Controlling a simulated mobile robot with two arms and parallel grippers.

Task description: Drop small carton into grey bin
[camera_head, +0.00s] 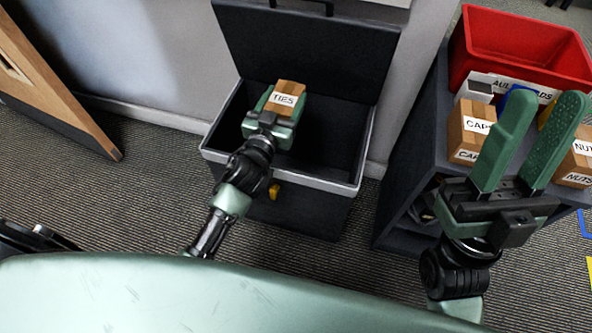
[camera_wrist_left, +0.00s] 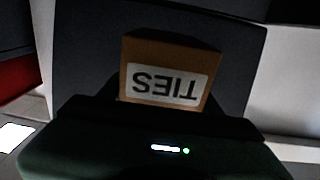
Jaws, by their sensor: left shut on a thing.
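The small carton (camera_head: 287,97), brown with a white "TIES" label, is held between the fingers of my left gripper (camera_head: 276,104). It also shows in the left wrist view (camera_wrist_left: 165,74), with its label upside down. The grey bin (camera_head: 335,180) is a dark box with a light rim and its lid open against the wall. In the head view the carton and gripper appear over the bin's opening, toward its left side; their exact height cannot be told. My right gripper (camera_head: 530,150) is open and empty, with its fingers apart in front of the shelf unit.
A dark shelf unit (camera_head: 405,165) stands right of the bin. On it are a red crate (camera_head: 525,45), a "CAPS" carton (camera_head: 470,128) and a "NUTS" carton (camera_head: 578,165). A wooden door (camera_head: 50,85) is at the left. Striped carpet between door and bin is clear.

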